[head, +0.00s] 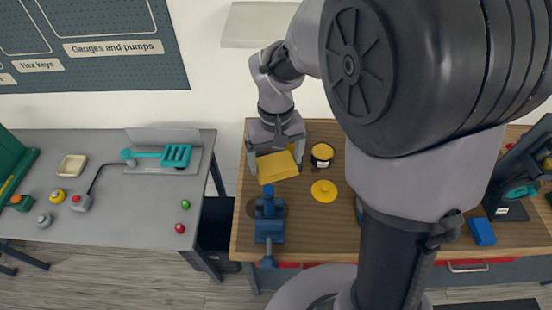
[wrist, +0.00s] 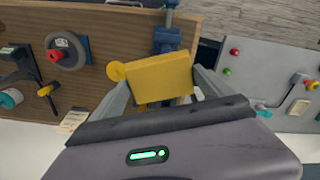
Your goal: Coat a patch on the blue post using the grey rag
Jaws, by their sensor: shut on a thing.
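My gripper (head: 275,168) is shut on a yellow block or folded pad (head: 279,164), held above the wooden bench. The yellow pad also shows between the fingers in the wrist view (wrist: 160,80). No grey rag shows in either view. A blue vise-like fixture (head: 268,222) stands on the bench just in front of the pad; it also shows beyond the pad in the wrist view (wrist: 167,40). I cannot tell whether it is the blue post. An open yellow-rimmed tin (head: 321,155) with dark contents stands right of my gripper. A yellow disc, likely its lid (head: 324,191), lies in front of the tin.
The wooden bench (head: 300,225) is partly hidden by my arm. A blue block (head: 482,232) lies at its right. The grey table (head: 120,220) at left holds a teal-handled tool (head: 175,156), a cream tray (head: 72,166) and coloured knobs. A wheel with a red centre (wrist: 62,53) shows in the wrist view.

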